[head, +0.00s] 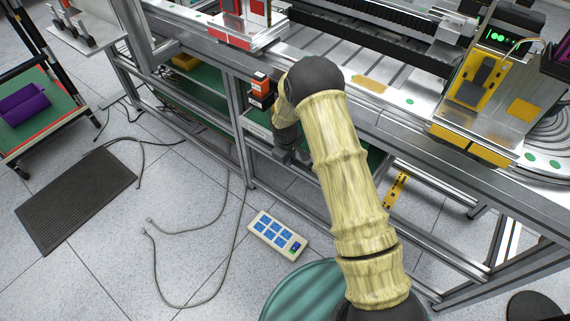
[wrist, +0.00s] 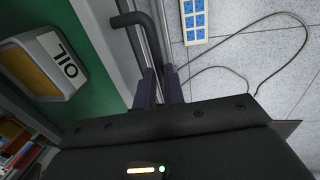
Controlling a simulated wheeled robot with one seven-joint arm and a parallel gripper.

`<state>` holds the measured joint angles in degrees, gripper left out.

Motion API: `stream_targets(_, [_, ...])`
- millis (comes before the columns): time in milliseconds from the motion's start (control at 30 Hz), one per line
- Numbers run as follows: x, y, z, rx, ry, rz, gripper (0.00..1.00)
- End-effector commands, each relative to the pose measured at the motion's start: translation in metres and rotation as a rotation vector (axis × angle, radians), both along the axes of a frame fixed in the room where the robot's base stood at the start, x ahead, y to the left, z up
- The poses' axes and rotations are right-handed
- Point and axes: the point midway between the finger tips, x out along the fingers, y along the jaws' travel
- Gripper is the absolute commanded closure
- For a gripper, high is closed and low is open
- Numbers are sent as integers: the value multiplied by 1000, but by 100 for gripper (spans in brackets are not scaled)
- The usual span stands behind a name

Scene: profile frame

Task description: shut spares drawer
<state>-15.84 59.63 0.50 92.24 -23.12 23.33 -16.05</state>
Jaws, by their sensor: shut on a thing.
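The spares drawer seems to be the grey front (head: 257,130) under the frame's top rail in the head view, partly hidden by my arm; I cannot tell how far it stands out. In the wrist view a dark bent handle (wrist: 137,40) runs down between my gripper's two fingers. My gripper (wrist: 159,88) is shut on this handle, with its fingers close together. In the head view my gripper (head: 288,152) is low at the drawer's front, small and partly hidden behind my wrist.
A container marked OIL (wrist: 50,65) is on the green shelf (wrist: 95,85) beside the handle. A blue-socketed power strip (head: 278,234) and loose cables (head: 182,230) lie on the floor. A frame post (head: 239,135) stands left of my gripper. A dark mat (head: 76,198) lies farther left.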

Motion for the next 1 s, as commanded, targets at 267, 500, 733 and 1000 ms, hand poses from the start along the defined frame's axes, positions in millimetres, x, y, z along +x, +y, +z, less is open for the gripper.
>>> stream_targets(267, [10, -10, -1, -3, 4, -2, 100])
stream_targets(500, [11, -10, -1, -2, 2, -2, 67])
stream_targets(733, [11, -9, 0, -1, 0, -1, 67])
stream_targets(1000, [8, -6, 26, 1, -1, -2, 67])
